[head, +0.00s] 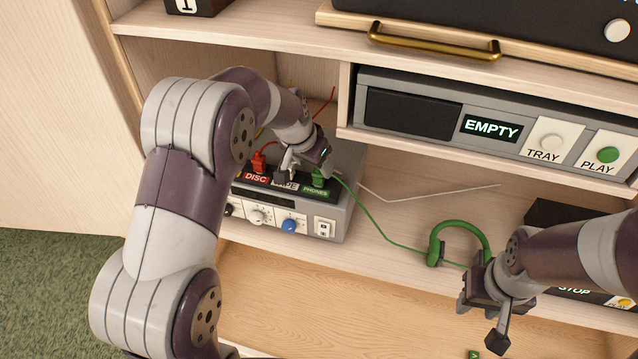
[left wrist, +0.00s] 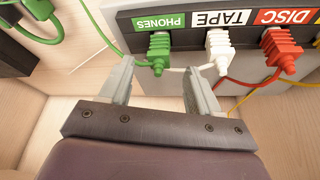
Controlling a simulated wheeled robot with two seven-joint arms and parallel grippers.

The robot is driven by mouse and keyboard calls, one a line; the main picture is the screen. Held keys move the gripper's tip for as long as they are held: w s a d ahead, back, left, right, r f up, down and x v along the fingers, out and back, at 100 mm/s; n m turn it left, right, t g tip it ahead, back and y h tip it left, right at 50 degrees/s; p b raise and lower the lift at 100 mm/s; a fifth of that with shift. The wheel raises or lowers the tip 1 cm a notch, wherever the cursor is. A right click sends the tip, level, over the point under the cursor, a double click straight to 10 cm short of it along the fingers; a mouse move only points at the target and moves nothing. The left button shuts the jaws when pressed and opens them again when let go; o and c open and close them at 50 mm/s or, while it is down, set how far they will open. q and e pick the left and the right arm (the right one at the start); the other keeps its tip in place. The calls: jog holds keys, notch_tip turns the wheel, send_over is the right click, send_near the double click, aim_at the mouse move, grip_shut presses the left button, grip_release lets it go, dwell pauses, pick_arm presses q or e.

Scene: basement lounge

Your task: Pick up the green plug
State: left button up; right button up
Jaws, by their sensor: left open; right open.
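The green plug (head: 318,178) sits in the PHONES socket of the grey box (head: 342,222); its green cable runs right to green headphones (head: 455,232). In the left wrist view the green plug (left wrist: 158,50) shows just beyond the fingertips of my left gripper (left wrist: 160,70). That gripper, also in the head view (head: 305,160), is open, and the plug lines up with the gap between its fingers. The right fingertip is between the green plug and the white plug (left wrist: 218,48). My right gripper (head: 480,315) is open and empty, beside the headphones.
A red plug (left wrist: 282,50) sits in the DISC socket, beyond the white TAPE plug. A shelf with an EMPTY display unit (head: 440,115) overhangs at the right. Loose cables lie behind the plugs.

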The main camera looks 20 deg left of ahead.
aim_at(318, 171)
pick_arm(q)
jog(key=x, duration=0.5)
jog(key=shift+f+b, duration=0.15)
jog(key=shift+b, duration=0.2)
jog(key=shift+c, duration=0.5)
grip_shut()
jog(key=shift+r, duration=0.2)
